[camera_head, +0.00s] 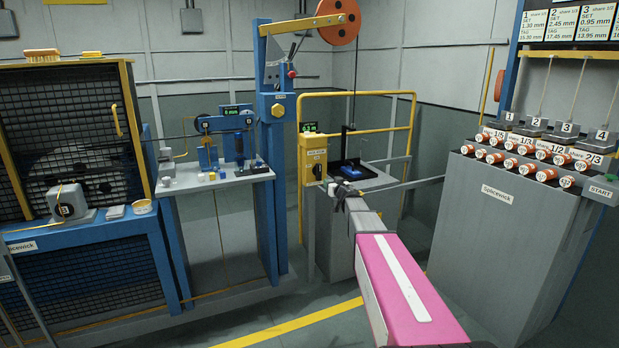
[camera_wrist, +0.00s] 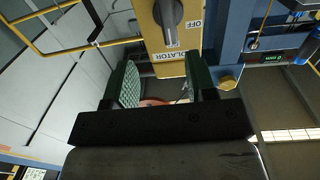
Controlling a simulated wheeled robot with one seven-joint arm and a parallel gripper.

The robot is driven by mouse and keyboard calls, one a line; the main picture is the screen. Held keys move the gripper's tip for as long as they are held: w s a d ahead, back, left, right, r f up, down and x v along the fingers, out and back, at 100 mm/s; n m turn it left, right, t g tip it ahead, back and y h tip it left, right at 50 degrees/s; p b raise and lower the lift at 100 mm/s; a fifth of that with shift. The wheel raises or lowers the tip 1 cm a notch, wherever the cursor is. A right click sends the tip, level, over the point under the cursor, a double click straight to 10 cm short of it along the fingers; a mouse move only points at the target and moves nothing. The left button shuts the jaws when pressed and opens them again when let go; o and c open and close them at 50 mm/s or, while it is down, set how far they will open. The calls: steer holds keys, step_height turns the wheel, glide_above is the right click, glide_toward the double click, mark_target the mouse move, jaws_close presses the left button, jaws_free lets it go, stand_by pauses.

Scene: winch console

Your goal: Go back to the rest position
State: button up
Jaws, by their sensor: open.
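My gripper (camera_head: 346,191) is at the end of my outstretched arm, in front of the yellow isolator box (camera_head: 313,160) and a little to its lower right in the head view. In the wrist view my gripper (camera_wrist: 161,82) shows two green-padded fingers spread apart with nothing between them. The isolator box (camera_wrist: 196,45) is beyond the fingertips in that view. Its dark rotary knob (camera_wrist: 169,22) stands beside an OFF label and looks apart from the fingers. The knob (camera_head: 317,172) also shows small in the head view.
A yellow guard rail (camera_head: 385,97) runs behind my gripper. A blue post (camera_head: 275,150) and a grey bench (camera_head: 245,177) stand left. A grey console (camera_head: 500,240) with several orange-capped rolls stands right. A mesh cabinet (camera_head: 65,110) is far left. Open floor shows in front.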

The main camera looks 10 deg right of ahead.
steer(key=s+d+f+m+g+h, duration=0.1)
steer(key=s+f+m+g+h, duration=0.15)
steer(key=s+f, duration=0.4)
steer(key=s+d+f+m+g+h, duration=0.1)
steer(key=s+f+g+h, duration=0.2)
steer(key=s, duration=0.6)
steer(key=s+d+f+m+g+h, duration=0.1)
steer(key=s+f+m+g+h, duration=0.15)
steer(key=s+f, duration=0.4)
steer(key=s+a+f+n+g+y, duration=0.1)
steer(key=s+a+g, duration=0.1)
steer(key=s, duration=0.6)
steer(key=s+a+f+n+g+y, duration=0.1)
steer(key=s+g, duration=0.3)
steer(key=s, duration=0.4)
steer(key=s+a+f+n+g+y, duration=0.1)
steer(key=s+a+f+g, duration=0.1)
steer(key=s, duration=0.6)
steer(key=shift+a+f+g, duration=0.3)
steer(key=shift+a+g, duration=0.3)
steer(key=shift+a, duration=0.45)
